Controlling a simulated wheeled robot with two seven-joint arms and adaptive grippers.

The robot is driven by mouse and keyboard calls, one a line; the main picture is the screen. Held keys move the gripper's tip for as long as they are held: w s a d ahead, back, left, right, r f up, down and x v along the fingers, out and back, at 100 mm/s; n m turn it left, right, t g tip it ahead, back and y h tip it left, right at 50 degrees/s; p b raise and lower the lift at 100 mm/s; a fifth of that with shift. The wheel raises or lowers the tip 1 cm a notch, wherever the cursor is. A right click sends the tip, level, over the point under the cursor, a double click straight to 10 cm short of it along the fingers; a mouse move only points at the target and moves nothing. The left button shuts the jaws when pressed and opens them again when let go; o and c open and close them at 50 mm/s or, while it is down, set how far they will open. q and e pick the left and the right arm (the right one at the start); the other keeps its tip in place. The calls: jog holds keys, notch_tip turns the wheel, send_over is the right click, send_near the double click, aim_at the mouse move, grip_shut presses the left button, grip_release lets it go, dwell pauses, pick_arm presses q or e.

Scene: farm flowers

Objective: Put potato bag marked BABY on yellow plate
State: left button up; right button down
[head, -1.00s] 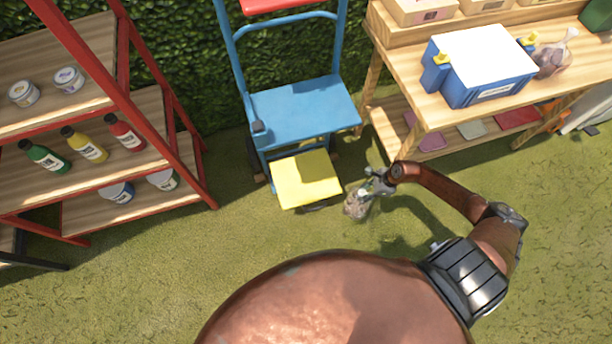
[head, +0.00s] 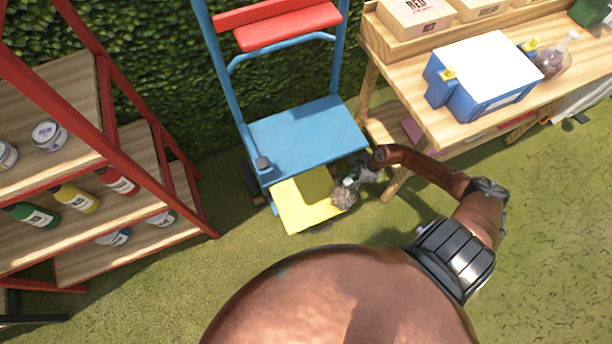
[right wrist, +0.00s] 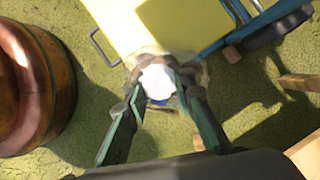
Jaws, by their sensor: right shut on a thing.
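The yellow plate (head: 300,203) is the low front platform of a blue cart. My right gripper (head: 358,182) is shut on a clear potato bag (head: 344,194), which hangs at the right edge of the plate. In the right wrist view, the bag (right wrist: 146,62) sits between the two fingers (right wrist: 157,88), partly over the near edge of the yellow plate (right wrist: 135,22). I cannot tell whether the bag touches the plate. No marking on the bag can be read. My left gripper is not in view.
The blue seat of the cart (head: 305,137) rises behind the plate. A wooden table (head: 440,118) at the right holds a blue-and-white box (head: 485,75) and another bag (head: 553,60). A red-framed shelf (head: 85,215) with bottles stands at the left. Grass in front of the plate is clear.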

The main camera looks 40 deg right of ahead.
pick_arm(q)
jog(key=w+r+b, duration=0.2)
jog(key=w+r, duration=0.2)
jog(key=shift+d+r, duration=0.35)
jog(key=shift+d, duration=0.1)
pick_arm(e)
jog(key=w+a+f, duration=0.1)
jog(key=w+a, duration=0.8)
jog(key=a, duration=0.4)
jog(key=shift+w+f, duration=0.15)
jog(key=shift+w, duration=0.15)
jog(key=shift+a+f, duration=0.1)
